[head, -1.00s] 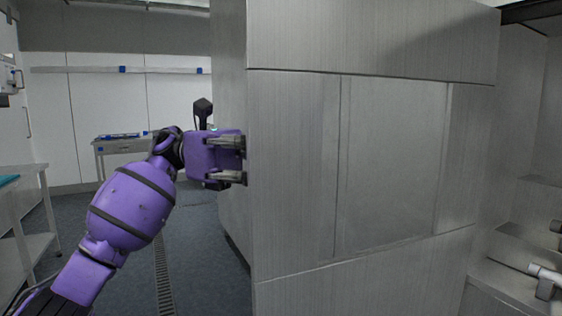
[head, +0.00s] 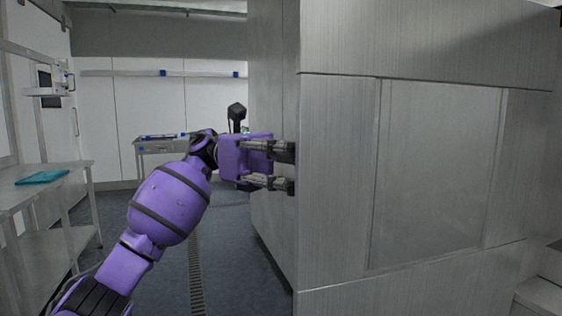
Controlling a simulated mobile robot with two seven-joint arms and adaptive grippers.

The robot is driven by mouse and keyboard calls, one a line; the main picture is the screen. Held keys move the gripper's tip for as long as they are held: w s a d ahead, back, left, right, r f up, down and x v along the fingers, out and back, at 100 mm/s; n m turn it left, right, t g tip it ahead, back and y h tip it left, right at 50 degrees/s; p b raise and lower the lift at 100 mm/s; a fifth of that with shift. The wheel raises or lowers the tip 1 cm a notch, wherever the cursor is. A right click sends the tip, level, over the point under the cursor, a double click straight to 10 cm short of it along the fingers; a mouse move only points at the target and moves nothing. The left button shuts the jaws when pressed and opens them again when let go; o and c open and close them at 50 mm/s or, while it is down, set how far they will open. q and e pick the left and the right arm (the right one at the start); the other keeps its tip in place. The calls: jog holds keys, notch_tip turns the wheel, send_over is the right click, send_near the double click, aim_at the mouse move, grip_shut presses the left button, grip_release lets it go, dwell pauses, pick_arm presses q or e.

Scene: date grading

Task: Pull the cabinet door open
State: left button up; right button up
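The cabinet is a large brushed-metal unit filling the right half of the head view. Its front has a door panel (head: 335,180) with a paler inset panel (head: 440,175), between an upper band (head: 430,45) and a lower band (head: 400,290). No handle shows on the front. My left gripper (head: 291,168) is at the cabinet's left front edge, with its two fingers spread one above the other and pointing right. The fingertips end at that edge in the picture; whether they touch it cannot be told. Nothing shows between the fingers. My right gripper is out of view.
A metal side table (head: 50,190) with a teal item (head: 42,177) stands at left. A bench (head: 160,147) stands by the white back wall (head: 115,110). The grey floor (head: 225,250) with a drain strip (head: 195,270) is clear left of the cabinet.

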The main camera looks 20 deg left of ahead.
pick_arm(q)
jog(key=v, duration=1)
jog(key=shift+a, duration=0.3)
